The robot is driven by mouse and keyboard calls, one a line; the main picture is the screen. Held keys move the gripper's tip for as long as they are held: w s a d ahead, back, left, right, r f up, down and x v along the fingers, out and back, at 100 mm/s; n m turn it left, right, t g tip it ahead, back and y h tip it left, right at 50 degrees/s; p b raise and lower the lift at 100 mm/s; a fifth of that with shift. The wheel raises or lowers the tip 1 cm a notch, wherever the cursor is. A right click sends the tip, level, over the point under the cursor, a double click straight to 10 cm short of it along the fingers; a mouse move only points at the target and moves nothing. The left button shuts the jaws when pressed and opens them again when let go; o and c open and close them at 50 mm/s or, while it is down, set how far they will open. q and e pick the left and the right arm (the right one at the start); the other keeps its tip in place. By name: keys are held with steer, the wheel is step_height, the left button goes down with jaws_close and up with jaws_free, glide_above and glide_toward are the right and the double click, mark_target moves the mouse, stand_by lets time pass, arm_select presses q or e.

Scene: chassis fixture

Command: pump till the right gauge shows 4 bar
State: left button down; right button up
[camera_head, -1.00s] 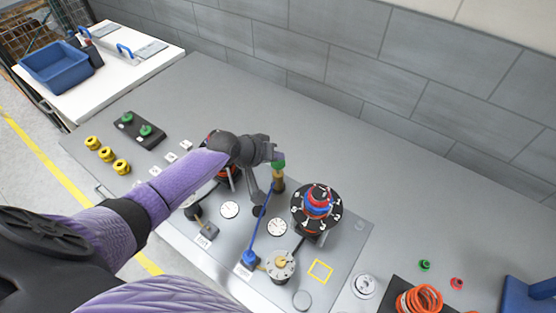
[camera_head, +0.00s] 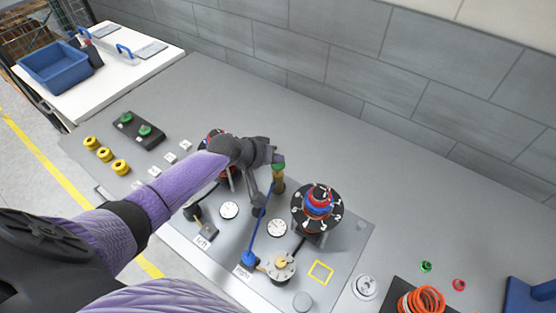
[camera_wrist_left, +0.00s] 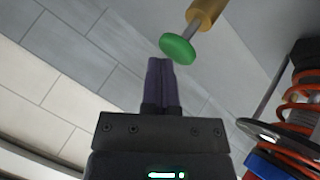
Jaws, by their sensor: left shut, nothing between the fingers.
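My left gripper (camera_head: 276,158) is shut and empty, right beside the green knob (camera_head: 279,167) on top of a brass-coloured grip (camera_head: 278,184). The grip tops a leaning blue lever (camera_head: 257,232) that rises from a blue base near the label "right". In the left wrist view, the shut fingers (camera_wrist_left: 161,62) point towards the green knob (camera_wrist_left: 178,50), just short of or beside it; I cannot tell whether they touch. The right gauge (camera_head: 277,227) is a white dial; its reading is too small to tell. The left gauge (camera_head: 229,210) is similar. My right gripper is not in view.
A black numbered disc (camera_head: 299,211) with a red and blue top stands right of the lever; another is partly hidden behind my left wrist. A metal knob (camera_head: 281,266) sits near the lever's base. An orange coil (camera_head: 421,300) lies front right. The bench's back is clear.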

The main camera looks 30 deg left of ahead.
arm_select(q)
steer(key=shift+f+b, duration=0.55)
steer(key=shift+f, duration=0.25)
stand_by(0.4)
steer(key=shift+r, duration=0.15)
steer(key=shift+r+p, duration=1.6)
steer(key=shift+p, duration=0.1)
step_height(320, 180, up, 5)
steer(key=p, duration=0.5)
steer(key=shift+r, duration=0.1)
